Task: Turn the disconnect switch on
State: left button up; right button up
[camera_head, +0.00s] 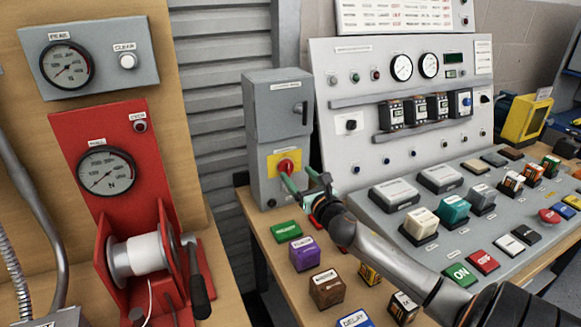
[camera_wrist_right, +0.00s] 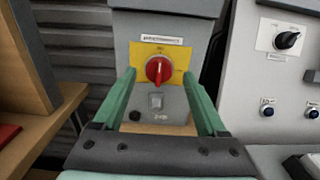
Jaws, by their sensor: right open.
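The disconnect switch is a red rotary knob (camera_head: 286,166) on a yellow plate, on the lower front of a grey box (camera_head: 262,112). In the right wrist view the knob (camera_wrist_right: 158,70) stands between and beyond the fingertips, its handle about upright. My right gripper (camera_head: 303,184) is in front of the box with its green fingers open around the line to the knob. In the right wrist view the open gripper (camera_wrist_right: 158,92) has a finger on each side, apart from the knob. Whether the fingertips reach the knob's depth is hard to tell. My left gripper is not in view.
A grey control panel (camera_head: 345,62) with gauges and modules stands right of the box. Several labelled blocks, including a purple one (camera_head: 304,253), sit on the wooden table below my arm. A red crimp-like stand with a gauge (camera_head: 107,171) and a white spool is at left.

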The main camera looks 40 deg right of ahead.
aim_at(289, 165)
jog(key=shift+x, duration=2.7)
grip_shut()
jog(key=shift+f, duration=0.1)
